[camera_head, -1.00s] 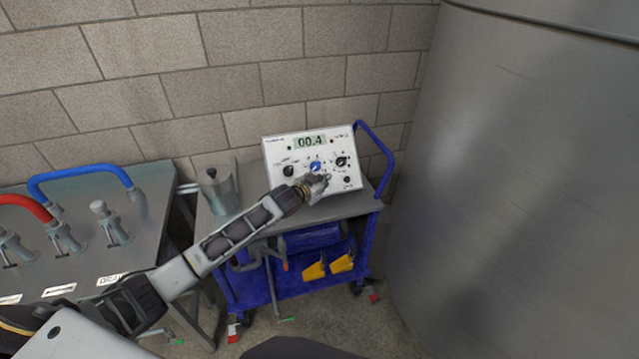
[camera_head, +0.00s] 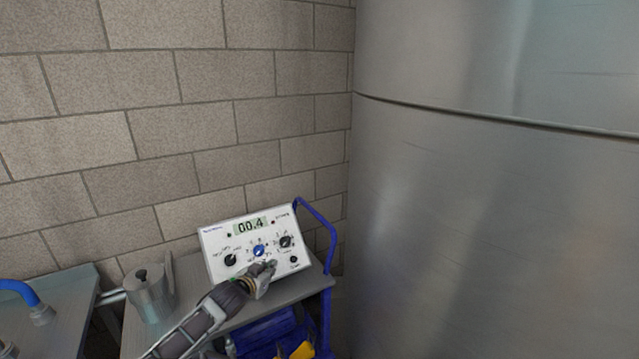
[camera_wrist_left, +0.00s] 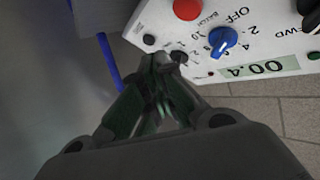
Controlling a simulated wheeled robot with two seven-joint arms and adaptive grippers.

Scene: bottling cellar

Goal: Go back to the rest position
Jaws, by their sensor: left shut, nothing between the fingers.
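My left gripper (camera_head: 266,270) reaches in from the bottom and is shut and empty, in front of the lower part of a white control box (camera_head: 215,238). The box has a display reading 00.4 (camera_head: 251,225), a blue knob (camera_head: 259,250) and black knobs. In the left wrist view my closed fingertips (camera_wrist_left: 163,62) are close to the box's face, near a small black knob (camera_wrist_left: 179,57). The blue knob (camera_wrist_left: 223,40) and a red button (camera_wrist_left: 187,9) show there too. I cannot tell whether the fingers touch the box. My right gripper is not in view.
The box stands on a cart with a blue handle (camera_head: 318,225). A metal lidded can (camera_head: 150,296) stands left of the box. A grey bench (camera_head: 75,310) with a blue hose (camera_head: 20,290) is at lower left. A large steel tank (camera_head: 490,220) fills the right side.

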